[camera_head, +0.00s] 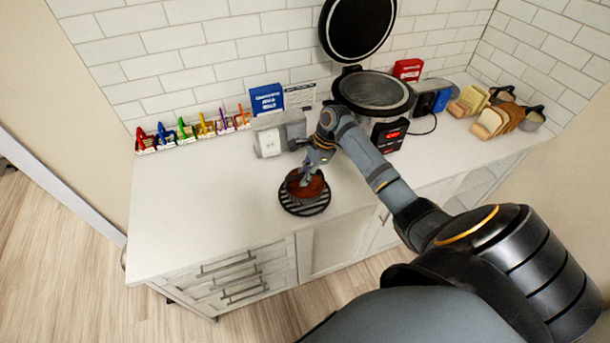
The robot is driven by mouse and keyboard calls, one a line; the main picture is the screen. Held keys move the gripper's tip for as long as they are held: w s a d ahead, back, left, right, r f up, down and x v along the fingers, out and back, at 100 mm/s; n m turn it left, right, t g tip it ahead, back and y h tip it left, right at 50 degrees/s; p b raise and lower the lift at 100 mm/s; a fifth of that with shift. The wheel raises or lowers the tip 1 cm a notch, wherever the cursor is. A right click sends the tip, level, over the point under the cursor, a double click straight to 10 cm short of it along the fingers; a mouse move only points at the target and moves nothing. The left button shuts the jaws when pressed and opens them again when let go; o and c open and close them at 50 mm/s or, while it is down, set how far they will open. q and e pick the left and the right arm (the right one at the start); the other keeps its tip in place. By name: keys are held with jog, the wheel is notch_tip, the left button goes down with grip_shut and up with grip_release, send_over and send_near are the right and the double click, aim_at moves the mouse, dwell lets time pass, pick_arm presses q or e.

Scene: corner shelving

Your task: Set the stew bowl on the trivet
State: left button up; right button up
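The stew bowl (297,190) is small and dark with reddish-brown contents. It shows over the round, black, striped trivet (305,209) near the counter's front edge, and it looks upright. Whether its base touches the trivet is too small to tell. My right gripper (307,178) points down at the back of the bowl, with its fingertips at or just over the bowl. The fingers are small and overlap the bowl, so I cannot tell whether they are closed on its rim. My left gripper is not in view.
Behind my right arm stand a waffle-maker-like appliance (373,92) with its round lid up and a grey box (268,137). Bread slices (508,117) are at the right, and a row of coloured clips (185,131) is at the back left. The counter (200,200) left of the trivet is clear.

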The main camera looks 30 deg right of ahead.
jog(key=shift+o, duration=2.1)
jog(key=shift+r, duration=0.15)
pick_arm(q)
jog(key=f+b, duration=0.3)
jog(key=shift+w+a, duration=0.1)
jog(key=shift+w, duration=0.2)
pick_arm(e)
jog(key=v, duration=1.2)
